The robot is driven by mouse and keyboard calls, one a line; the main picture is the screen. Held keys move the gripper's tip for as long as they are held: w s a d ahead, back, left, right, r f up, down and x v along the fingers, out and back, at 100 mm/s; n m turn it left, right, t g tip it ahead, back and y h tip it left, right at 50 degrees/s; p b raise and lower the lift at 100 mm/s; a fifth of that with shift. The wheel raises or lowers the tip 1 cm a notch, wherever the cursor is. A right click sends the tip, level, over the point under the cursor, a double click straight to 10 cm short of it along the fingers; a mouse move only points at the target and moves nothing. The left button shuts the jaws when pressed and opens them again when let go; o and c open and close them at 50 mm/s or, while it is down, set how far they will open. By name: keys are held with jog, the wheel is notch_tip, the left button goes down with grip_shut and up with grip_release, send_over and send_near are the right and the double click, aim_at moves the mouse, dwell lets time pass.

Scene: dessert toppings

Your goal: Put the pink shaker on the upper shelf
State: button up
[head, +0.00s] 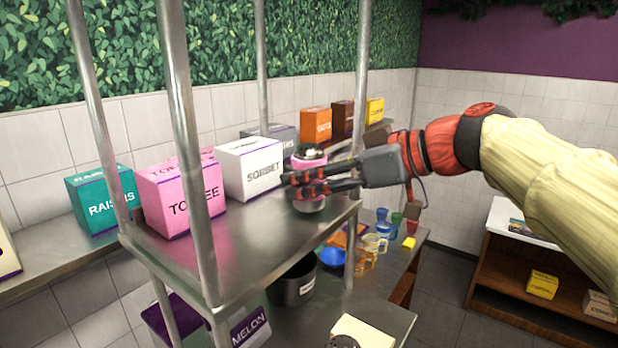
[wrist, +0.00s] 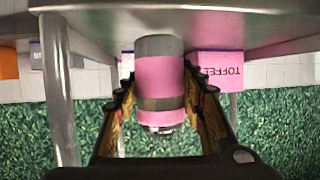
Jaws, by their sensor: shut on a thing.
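The pink shaker (head: 309,161) has a silver top and a grey base. It is upright over the right end of the metal upper shelf (head: 250,238), near a corner post. My gripper (head: 300,184) reaches in from the right and is shut around the shaker's middle, with its fingers hiding part of it. In the wrist view, which is upside down, the shaker (wrist: 160,75) stands between both fingers, with its grey base toward the shelf surface (wrist: 120,18). I cannot tell whether the base touches the shelf.
A pink toffee box (head: 180,197) and white sorbet box (head: 248,168) are left of the shaker. Metal posts (head: 188,150) rise around the shelf. Below are a dark pot (head: 293,287), a blue bowl (head: 333,257) and several cups. Bare shelf lies in front of the boxes.

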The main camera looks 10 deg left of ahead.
jog(key=shift+f, duration=0.45)
jog(key=shift+f+b, duration=0.2)
jog(key=shift+b, duration=0.1)
jog(key=o, duration=1.2)
jog(key=shift+o, duration=0.2)
jog(key=shift+r, duration=0.1)
jog(key=shift+r+p, duration=0.1)
jog(key=shift+p, duration=0.25)
jog(key=b+v, duration=0.2)
jog(key=v, duration=1)
